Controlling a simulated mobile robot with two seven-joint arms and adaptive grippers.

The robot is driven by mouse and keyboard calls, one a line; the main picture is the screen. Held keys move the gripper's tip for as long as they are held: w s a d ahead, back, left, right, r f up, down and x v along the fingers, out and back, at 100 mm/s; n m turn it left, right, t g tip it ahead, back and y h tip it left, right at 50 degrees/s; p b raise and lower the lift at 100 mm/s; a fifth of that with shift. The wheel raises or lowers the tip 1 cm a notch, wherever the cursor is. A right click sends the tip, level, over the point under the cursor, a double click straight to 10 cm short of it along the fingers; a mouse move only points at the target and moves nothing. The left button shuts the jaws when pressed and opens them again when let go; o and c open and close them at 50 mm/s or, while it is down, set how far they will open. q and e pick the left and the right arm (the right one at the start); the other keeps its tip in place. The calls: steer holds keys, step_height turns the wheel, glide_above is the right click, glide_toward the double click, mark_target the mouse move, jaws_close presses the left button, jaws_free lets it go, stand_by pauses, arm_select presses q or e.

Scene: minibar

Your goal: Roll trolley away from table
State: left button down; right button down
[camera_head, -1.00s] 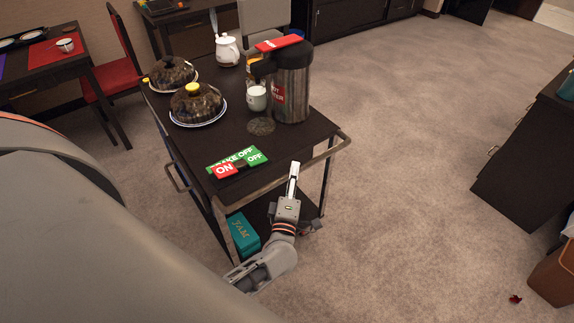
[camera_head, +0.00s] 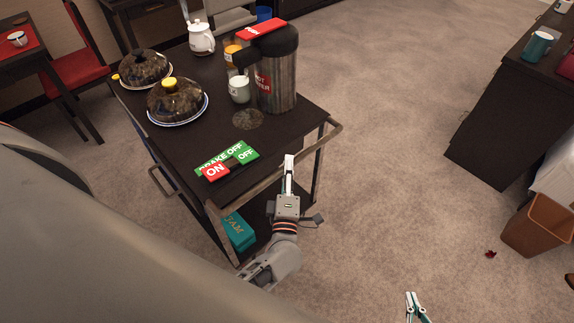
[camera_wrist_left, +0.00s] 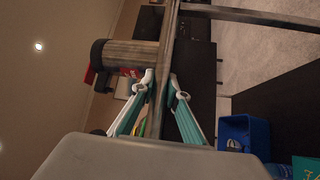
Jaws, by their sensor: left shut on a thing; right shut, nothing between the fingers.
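The dark trolley (camera_head: 287,134) stands beside the dining table (camera_head: 22,69), with a gap between them. Its near end has a handle bar (camera_head: 325,138). My left gripper (camera_head: 289,163) is shut on this bar; in the left wrist view the bar (camera_wrist_left: 164,62) runs between the two fingers (camera_wrist_left: 162,80). A brake sign on the top has a green "BRAKE OFF" strip and a red "ON" label (camera_head: 215,172). The slider's exact setting is hard to tell. My right gripper (camera_head: 415,300) is shut and empty above the floor at the bottom edge.
The trolley carries a hot water flask (camera_head: 276,75), two domed cakes (camera_head: 177,98), a white teapot (camera_head: 201,38) and a cup. A red chair (camera_head: 75,75) stands at left. A dark cabinet (camera_head: 500,120) and brown bin (camera_head: 535,225) stand at right. Open carpet lies between.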

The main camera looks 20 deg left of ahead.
arm_select(q)
steer(key=c, duration=2)
jaws_free()
steer(key=shift+o, duration=0.2)
steer(key=shift+s, duration=0.1)
